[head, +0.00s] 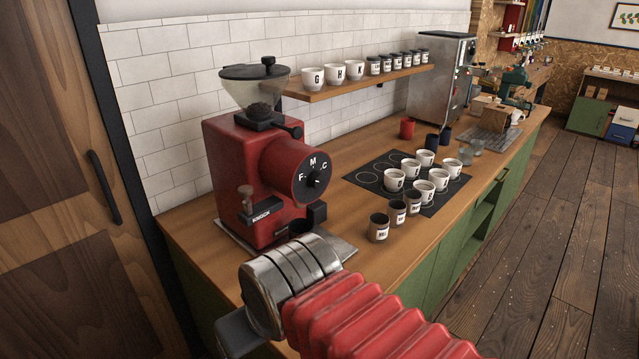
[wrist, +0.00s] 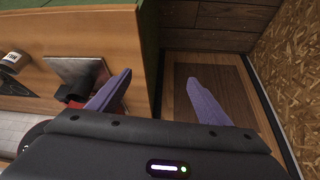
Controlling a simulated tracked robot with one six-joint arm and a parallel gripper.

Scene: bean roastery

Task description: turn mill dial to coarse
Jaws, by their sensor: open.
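The red mill (head: 250,170) stands on the wooden counter in the head view, with a clear bean hopper on top. Its black round dial (head: 314,178) faces right and towards the camera, marked F on the left, M at the top and C on the right. A small dark knob sits at its middle; I cannot tell exactly which mark it points to. My gripper (wrist: 160,77) shows two purple fingers spread wide in the wrist view, with nothing between them. They hang over the counter's end, apart from the mill. In the head view the fingers cannot be made out.
Behind the dial, a black mat (head: 358,178) holds several white cups; small dark cups (head: 378,228) stand in front. A shelf (head: 372,82) with cups and jars is above. A metal plate (wrist: 82,72) lies under the mill. The floor (head: 540,230) at right is clear.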

